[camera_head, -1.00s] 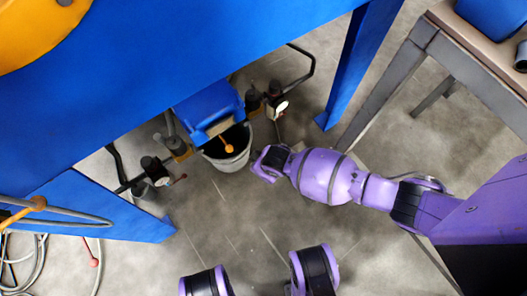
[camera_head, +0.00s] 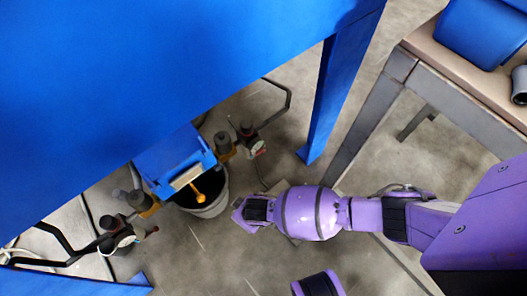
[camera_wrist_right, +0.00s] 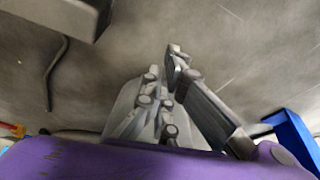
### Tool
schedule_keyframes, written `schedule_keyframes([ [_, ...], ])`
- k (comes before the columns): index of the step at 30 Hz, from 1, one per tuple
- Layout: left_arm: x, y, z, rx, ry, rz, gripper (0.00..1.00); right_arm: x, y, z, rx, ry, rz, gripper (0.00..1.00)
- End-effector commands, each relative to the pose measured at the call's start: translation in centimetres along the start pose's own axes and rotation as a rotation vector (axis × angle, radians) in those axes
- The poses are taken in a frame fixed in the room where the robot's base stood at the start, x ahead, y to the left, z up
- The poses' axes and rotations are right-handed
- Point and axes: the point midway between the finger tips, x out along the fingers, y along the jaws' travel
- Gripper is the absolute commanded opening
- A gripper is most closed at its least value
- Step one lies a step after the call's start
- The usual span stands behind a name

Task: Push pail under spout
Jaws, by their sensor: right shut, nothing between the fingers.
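The pail (camera_head: 213,208) is a light grey bucket with a dark inside, standing on the floor in the head view. The orange spout (camera_head: 198,191) shows over its opening, below a blue housing (camera_head: 172,160). The housing hides part of the pail's rim. My right arm comes in from the right, and its wrist ends just right of the pail. In the head view the wrist hides my right gripper. In the right wrist view my right gripper (camera_wrist_right: 174,62) is shut and empty. I cannot tell there whether it touches the pail. My left gripper is not in view.
The large blue machine body (camera_head: 150,60) overhangs the upper left, with a blue leg (camera_head: 328,100) right of the pail. Dark valves and pipes (camera_head: 225,145) flank the housing. A grey-framed table (camera_head: 400,65) stands at the upper right. Floor below the pail is clear.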

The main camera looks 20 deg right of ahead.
Motion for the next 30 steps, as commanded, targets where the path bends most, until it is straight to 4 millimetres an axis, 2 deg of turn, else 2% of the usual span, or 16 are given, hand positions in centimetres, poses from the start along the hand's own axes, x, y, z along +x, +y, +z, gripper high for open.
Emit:
schedule_keyframes([
  [1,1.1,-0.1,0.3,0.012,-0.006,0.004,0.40,1.6,0.1,-0.5,-0.003,0.006,0.002,0.00],
  [5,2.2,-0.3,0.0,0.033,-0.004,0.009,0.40,3.9,0.2,-0.9,-0.005,0.009,0.003,0.00],
  [6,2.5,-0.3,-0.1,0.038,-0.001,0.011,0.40,3.8,0.2,-1.9,-0.005,0.012,0.002,0.00],
  [9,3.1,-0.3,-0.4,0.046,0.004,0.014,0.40,4.0,0.2,-3.2,-0.004,0.010,0.003,0.00],
  [15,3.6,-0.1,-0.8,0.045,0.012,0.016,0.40,4.2,0.2,-4.5,-0.004,0.008,0.003,0.00],
  [30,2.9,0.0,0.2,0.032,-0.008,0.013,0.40,4.0,0.1,-4.7,-0.001,0.010,0.002,0.00],
])
